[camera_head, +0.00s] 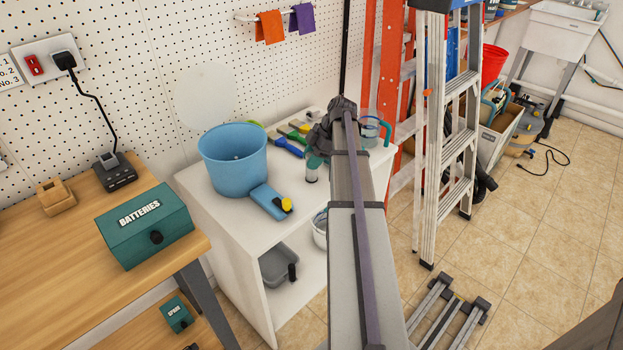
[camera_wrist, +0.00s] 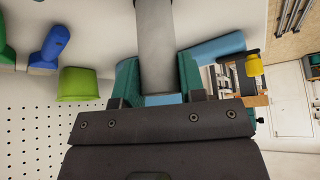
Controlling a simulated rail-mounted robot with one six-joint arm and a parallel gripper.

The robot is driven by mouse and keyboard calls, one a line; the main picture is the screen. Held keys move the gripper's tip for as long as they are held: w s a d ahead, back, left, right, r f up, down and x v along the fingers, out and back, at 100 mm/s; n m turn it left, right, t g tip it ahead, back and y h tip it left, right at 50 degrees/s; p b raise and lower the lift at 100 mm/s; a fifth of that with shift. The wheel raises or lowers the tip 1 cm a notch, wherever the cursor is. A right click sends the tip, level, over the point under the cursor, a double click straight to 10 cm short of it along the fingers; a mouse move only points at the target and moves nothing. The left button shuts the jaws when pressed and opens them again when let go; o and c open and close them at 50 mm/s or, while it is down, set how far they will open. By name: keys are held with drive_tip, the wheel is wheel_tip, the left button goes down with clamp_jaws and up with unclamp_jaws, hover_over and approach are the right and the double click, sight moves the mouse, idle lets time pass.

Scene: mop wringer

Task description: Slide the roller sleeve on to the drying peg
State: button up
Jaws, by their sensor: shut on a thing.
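My gripper (camera_wrist: 158,80) has its teal fingers closed on the two sides of a plain grey cylinder, which I take to be the roller sleeve (camera_wrist: 155,40). The sleeve stands out beyond the fingers, and its far end is cut off by the picture edge. In the head view my gripper (camera_head: 315,158) is over the white cabinet, partly hidden by my arm. A short pale piece of the sleeve (camera_head: 311,174) shows below the fingers. I cannot make out the drying peg in either view.
A blue bucket (camera_head: 232,160) and a blue block with a yellow knob (camera_head: 268,201) stand on the white cabinet (camera_head: 215,205) left of my gripper. Several coloured-handled tools (camera_head: 289,146) lie behind. Ladders (camera_head: 445,130) stand to the right. A clear jug (camera_head: 370,130) is close by.

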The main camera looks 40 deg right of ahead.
drive_tip(key=o, duration=1)
drive_tip(key=shift+r, duration=0.1)
drive_tip(key=p+v, duration=0.9)
drive_tip(key=v, duration=0.1)
drive_tip(key=shift+d+r, duration=0.2)
drive_tip(key=shift+r, duration=0.05)
